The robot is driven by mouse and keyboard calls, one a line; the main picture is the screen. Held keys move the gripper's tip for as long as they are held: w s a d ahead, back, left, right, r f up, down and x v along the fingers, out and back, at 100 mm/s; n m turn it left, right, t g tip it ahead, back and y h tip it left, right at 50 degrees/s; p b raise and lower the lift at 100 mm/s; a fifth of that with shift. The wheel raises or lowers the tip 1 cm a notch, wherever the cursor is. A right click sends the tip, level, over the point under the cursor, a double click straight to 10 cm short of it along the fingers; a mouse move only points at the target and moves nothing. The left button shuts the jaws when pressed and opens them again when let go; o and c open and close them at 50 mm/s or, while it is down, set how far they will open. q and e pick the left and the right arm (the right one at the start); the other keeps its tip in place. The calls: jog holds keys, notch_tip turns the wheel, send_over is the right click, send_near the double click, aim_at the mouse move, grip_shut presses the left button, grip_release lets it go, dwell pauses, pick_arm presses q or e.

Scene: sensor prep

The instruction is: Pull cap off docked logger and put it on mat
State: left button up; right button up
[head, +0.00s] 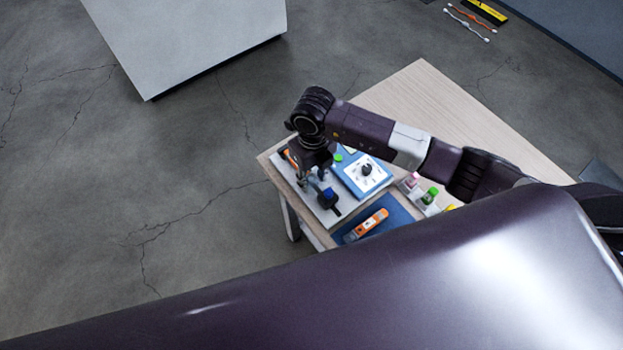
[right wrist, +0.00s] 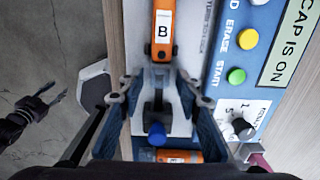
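An orange logger marked B (right wrist: 162,35) lies lengthwise on a pale board, at the top of the right wrist view. A black piece with a rounded blue end (right wrist: 157,134) is in line with it; I cannot tell whether this is the cap or part of the dock. My right gripper (right wrist: 160,92) is open, its fingers on either side of the black part with gaps. In the head view it points down over the board (head: 313,181). The blue mat (head: 404,212) carries another orange logger (head: 370,224). My left gripper (right wrist: 42,98) is open, off the table.
A blue panel (right wrist: 263,17) beside the board has a yellow button (right wrist: 248,39), a green button (right wrist: 236,76), a dark knob (right wrist: 240,128) and a display reading CAP IS ON. Small containers with green (head: 430,195) and pink tops stand by the mat. The table's far part is bare.

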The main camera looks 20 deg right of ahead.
jog(key=c, duration=0.8)
jog(key=shift+s+d+p, duration=0.2)
jog(key=shift+s+p, duration=0.1)
jog(key=shift+s, duration=0.3)
jog(key=shift+s+d+p, duration=0.2)
jog(key=shift+s+p, duration=0.05)
jog(key=shift+s, duration=0.3)
dwell(0.4)
jog(key=shift+r, duration=0.15)
jog(key=shift+r+p, duration=2.05)
jog(key=shift+r, duration=0.55)
